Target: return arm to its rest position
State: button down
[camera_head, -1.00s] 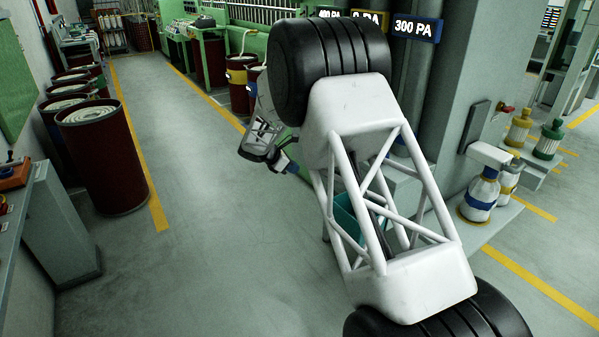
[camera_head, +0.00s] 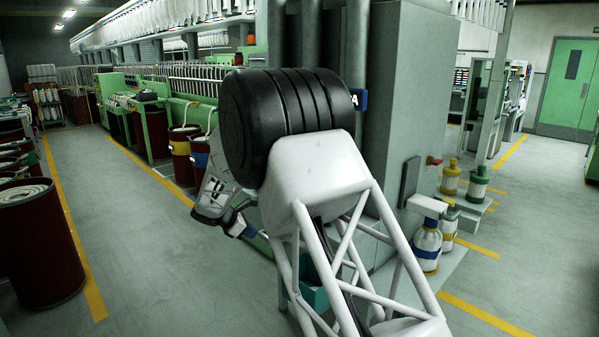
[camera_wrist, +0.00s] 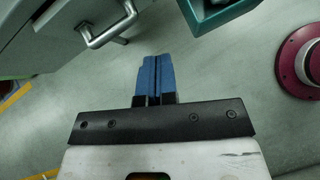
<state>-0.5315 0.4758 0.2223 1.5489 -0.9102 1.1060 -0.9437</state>
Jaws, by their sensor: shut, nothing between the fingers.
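My gripper (camera_wrist: 156,80) shows in the wrist view with its two blue fingers pressed together and nothing between them. Below the fingers in that view are a grey-green floor and the front of a grey cabinet (camera_wrist: 60,40) with a metal handle (camera_wrist: 105,28). In the head view my arm is folded in front of the camera, with its wrist toward the left. The fingers are mostly hidden there behind my own arm.
A teal bin (camera_wrist: 215,14) and a round red-rimmed object (camera_wrist: 300,60) lie near the gripper. Dark red drums (camera_head: 40,245) line the left. A grey pillar (camera_head: 405,110) and several capped bottles (camera_head: 427,245) stand at right. The aisle floor (camera_head: 130,200) is clear.

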jog(key=s+d+r+m+g+y, duration=0.1)
jog(key=s+d+r+m+y, duration=0.1)
jog(key=s+d+r+m, duration=0.65)
jog(key=s+d+r+m+g+y, duration=0.1)
jog(key=s+d+r+m+g, duration=0.15)
jog(key=s+d+r, duration=1)
jog(key=s+d+f+m+y, duration=0.1)
jog(key=s+d+m, duration=0.3)
jog(key=s, duration=0.8)
jog(key=s+d+f+m+t+y, duration=0.1)
jog(key=s+d+m, duration=0.3)
jog(key=s, duration=0.8)
jog(key=s+d+f+m+y, duration=0.2)
jog(key=s+d+m, duration=0.2)
jog(key=s+d, duration=0.3)
jog(key=s, duration=0.4)
jog(key=shift+s+d+f+y, duration=0.25)
jog(key=shift+s+d+y, duration=0.1)
jog(key=shift+s+y, duration=0.05)
